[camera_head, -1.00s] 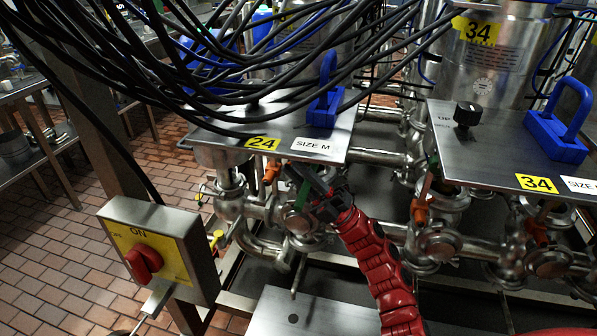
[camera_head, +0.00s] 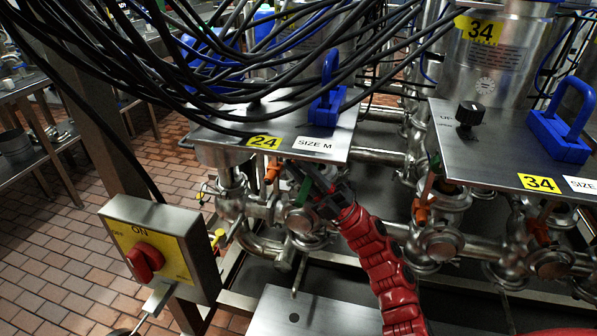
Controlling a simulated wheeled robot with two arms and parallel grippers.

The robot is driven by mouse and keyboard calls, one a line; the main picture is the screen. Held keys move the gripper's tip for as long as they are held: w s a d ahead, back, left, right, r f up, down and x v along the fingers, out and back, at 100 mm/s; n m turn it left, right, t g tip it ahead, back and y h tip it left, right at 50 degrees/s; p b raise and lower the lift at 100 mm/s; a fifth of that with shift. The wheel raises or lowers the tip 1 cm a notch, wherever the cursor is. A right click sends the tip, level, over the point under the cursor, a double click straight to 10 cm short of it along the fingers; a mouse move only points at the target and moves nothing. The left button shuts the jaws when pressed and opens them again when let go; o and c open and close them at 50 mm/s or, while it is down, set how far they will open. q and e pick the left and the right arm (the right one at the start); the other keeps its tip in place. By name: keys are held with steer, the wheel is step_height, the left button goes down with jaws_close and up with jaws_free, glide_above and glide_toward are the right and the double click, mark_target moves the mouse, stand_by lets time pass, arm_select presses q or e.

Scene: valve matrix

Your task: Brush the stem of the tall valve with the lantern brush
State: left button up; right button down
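My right gripper (camera_head: 322,181) reaches in on its red arm from the lower right, to the valves under the front edge of the plate marked 24. Its dark fingers are close to a green valve part (camera_head: 306,190); I cannot tell whether they touch it or are open or shut. An orange valve part (camera_head: 273,171) is just left of it. Another valve with an orange part (camera_head: 421,208) stands further right. I cannot tell which valve is the tall one. No lantern brush can be made out. My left gripper is not in view.
Steel plates marked 24 (camera_head: 215,128) and 34 (camera_head: 480,160) overhang the valves. Black cables (camera_head: 200,100) hang across the top. A switch box with a red knob (camera_head: 145,262) stands at the lower left. Steel pipes crowd the middle; brick floor is clear at left.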

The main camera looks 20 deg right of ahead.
steer(key=shift+f+b, duration=0.4)
steer(key=shift+b, duration=0.05)
stand_by(0.6)
steer(key=shift+s+a, duration=0.1)
steer(key=shift+s, duration=0.05)
